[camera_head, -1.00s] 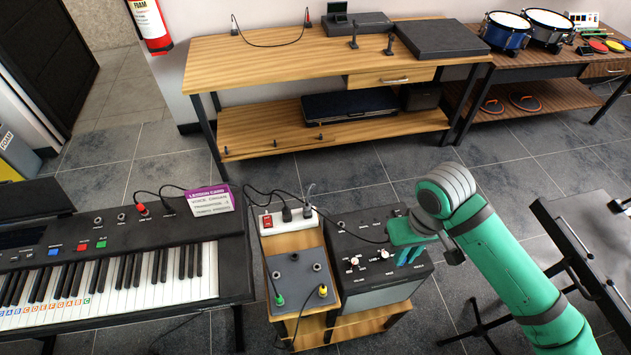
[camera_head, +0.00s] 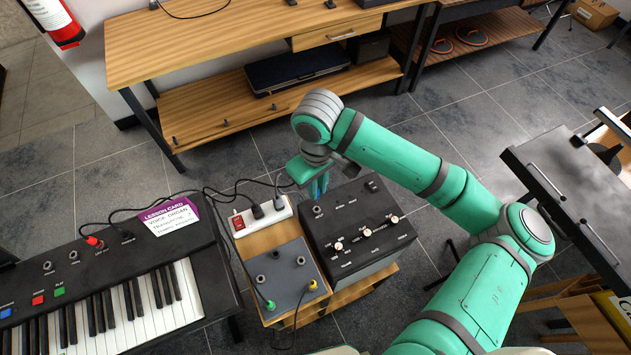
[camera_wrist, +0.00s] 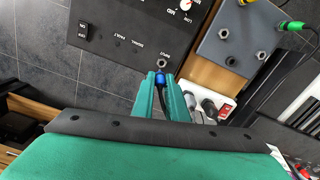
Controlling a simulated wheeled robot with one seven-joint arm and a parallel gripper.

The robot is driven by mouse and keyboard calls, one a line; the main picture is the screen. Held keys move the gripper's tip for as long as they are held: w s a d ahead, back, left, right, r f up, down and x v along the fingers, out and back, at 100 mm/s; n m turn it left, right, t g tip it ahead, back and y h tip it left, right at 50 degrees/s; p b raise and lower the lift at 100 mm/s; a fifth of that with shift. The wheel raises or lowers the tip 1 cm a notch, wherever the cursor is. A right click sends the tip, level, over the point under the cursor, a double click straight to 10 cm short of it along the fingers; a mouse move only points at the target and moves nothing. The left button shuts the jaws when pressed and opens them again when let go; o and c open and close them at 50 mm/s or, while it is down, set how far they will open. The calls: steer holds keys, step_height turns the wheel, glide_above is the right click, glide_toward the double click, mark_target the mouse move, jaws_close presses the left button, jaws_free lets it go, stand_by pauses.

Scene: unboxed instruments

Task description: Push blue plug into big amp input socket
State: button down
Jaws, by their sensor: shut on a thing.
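The big amp (camera_head: 385,222) is a black box with knobs on its top panel, right of the small grey box in the head view. Its input socket (camera_wrist: 162,64), labelled INPUT, shows in the wrist view; the head view shows a socket (camera_head: 317,211) just below my gripper. My gripper (camera_head: 319,188) is over the amp's back left corner. In the wrist view my gripper (camera_wrist: 160,80) is shut on the blue plug (camera_wrist: 160,76), whose cable runs back between the fingers. The plug lies close to the input socket, roughly lined up; I cannot tell whether its tip touches or enters.
The grey box (camera_head: 283,275) with green (camera_head: 270,304) and yellow (camera_head: 312,285) plugs stands left of the amp. A white power strip (camera_head: 262,216) with dark plugs is behind it. The keyboard (camera_head: 120,290) and purple lesson card (camera_head: 170,215) are further left.

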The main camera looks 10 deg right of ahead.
steer(key=shift+s+f, duration=0.15)
steer(key=shift+f, duration=0.25)
steer(key=shift+s+a+f, duration=0.15)
steer(key=shift+a+f, duration=0.05)
steer(key=shift+f, duration=1.3)
steer(key=shift+d+f, duration=0.15)
steer(key=shift+f, duration=0.1)
stand_by(0.8)
steer(key=shift+f, duration=0.2)
